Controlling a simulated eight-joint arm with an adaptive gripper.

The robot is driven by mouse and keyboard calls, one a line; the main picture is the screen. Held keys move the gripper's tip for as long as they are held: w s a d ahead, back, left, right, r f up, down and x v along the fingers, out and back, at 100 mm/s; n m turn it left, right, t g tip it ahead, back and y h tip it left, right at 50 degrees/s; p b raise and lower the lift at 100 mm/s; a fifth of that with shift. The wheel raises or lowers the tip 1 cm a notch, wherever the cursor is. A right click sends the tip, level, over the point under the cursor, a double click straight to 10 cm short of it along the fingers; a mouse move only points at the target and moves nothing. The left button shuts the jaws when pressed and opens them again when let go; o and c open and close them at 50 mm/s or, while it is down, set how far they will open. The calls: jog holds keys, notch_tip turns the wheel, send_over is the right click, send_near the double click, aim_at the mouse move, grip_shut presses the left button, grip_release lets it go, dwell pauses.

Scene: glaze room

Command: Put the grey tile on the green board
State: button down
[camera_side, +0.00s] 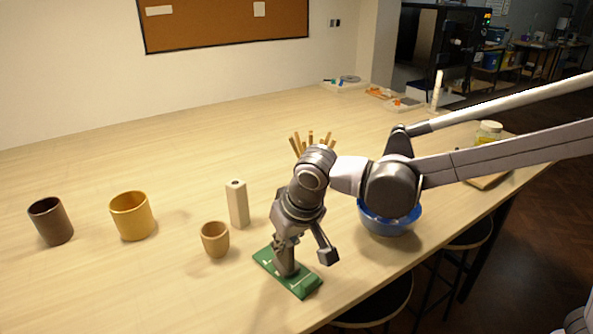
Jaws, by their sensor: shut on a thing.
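The green board (306,288) lies on the pale table near its front edge. My gripper (287,252) points down over the board and is shut. A grey piece (286,265) shows at its fingertips, right over the middle of the board; I take it for the grey tile, though the fingers partly hide it and its colour is close to theirs. I cannot tell whether it touches the board. The board's two ends show on either side of the gripper.
A small tan cup (215,240) and an upright beige block (237,205) stand left of the gripper. A yellow pot (132,216) and a brown cup (51,222) are farther left. A blue bowl (390,222) stands to the right, partly behind my arm. The table's back left is clear.

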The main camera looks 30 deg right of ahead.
jog(key=shift+f, duration=0.1)
jog(key=c, duration=1.3)
grip_release()
jog(key=shift+c, duration=0.2)
jog(key=v, duration=1.1)
jog(key=s+d+f+t, duration=0.1)
jog(key=s+d+f, duration=0.2)
jog(key=d, duration=0.4)
jog(key=s+d+f, duration=0.2)
jog(key=s+d, duration=0.1)
jog(key=d, duration=0.5)
jog(key=s+d+f+t, duration=0.1)
jog(key=s+d+f, duration=0.2)
jog(key=d, duration=0.4)
jog(key=shift+s+d+f+t, duration=0.25)
jog(key=shift+f+t, duration=0.05)
